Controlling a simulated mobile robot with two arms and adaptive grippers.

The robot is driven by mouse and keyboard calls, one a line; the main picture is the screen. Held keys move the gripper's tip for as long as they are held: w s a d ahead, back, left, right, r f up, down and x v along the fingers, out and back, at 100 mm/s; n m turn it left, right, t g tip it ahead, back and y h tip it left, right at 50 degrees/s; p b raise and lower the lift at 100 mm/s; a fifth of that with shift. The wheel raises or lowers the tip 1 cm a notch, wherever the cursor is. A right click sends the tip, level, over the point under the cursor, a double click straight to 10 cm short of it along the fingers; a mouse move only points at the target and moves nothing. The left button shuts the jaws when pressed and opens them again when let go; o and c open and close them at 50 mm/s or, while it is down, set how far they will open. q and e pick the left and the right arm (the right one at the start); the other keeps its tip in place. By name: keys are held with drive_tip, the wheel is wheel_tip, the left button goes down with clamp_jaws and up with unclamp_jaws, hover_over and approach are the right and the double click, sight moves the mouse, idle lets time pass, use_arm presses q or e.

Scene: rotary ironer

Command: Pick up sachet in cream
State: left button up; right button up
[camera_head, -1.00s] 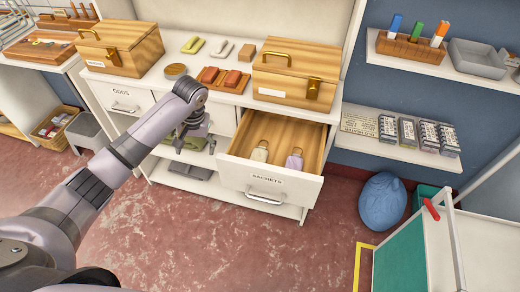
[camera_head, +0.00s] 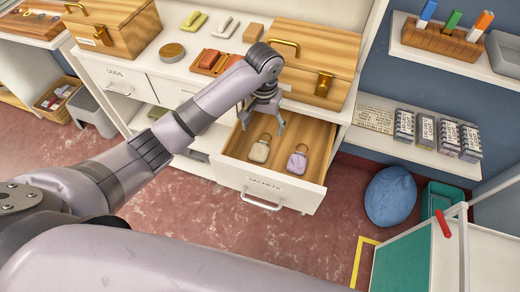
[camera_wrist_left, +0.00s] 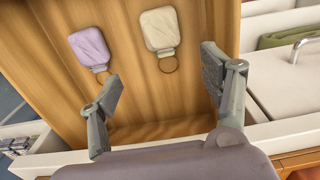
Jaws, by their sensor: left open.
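The cream sachet (camera_head: 260,149) lies in the open drawer marked SACHETS (camera_head: 262,182), with a ring at its end. In the left wrist view the cream sachet (camera_wrist_left: 160,28) lies flat on the wooden drawer floor, ahead of the fingers. A lilac sachet (camera_head: 297,162) with a ring lies beside it; it also shows in the left wrist view (camera_wrist_left: 89,47). My left gripper (camera_head: 262,122) is over the back part of the drawer, open and empty. In the left wrist view its fingers (camera_wrist_left: 155,95) are spread wide, apart from both sachets. My right gripper is not in view.
Wooden boxes (camera_head: 113,29) and (camera_head: 310,65), a round tin (camera_head: 172,52) and small blocks stand on the countertop above the drawer. A shelf with several small packs (camera_head: 426,130) is at right. A blue sack (camera_head: 390,196) sits on the floor.

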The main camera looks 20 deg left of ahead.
use_arm(q)
hover_over(261, 145)
drive_tip(key=f, duration=0.5)
drive_tip(key=shift+d, duration=0.35)
drive_tip(key=shift+f, duration=0.35)
drive_tip(key=f, duration=0.5)
drive_tip(key=shift+a, duration=0.3)
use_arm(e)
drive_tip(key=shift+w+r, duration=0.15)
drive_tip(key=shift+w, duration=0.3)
use_arm(q)
drive_tip(key=shift+c, duration=0.2)
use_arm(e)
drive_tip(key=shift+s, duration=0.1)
use_arm(q)
drive_tip(key=shift+c, duration=0.6)
drive_tip(key=c, duration=0.9)
drive_tip(key=shift+o, duration=0.2)
drive_tip(key=shift+r, duration=0.1)
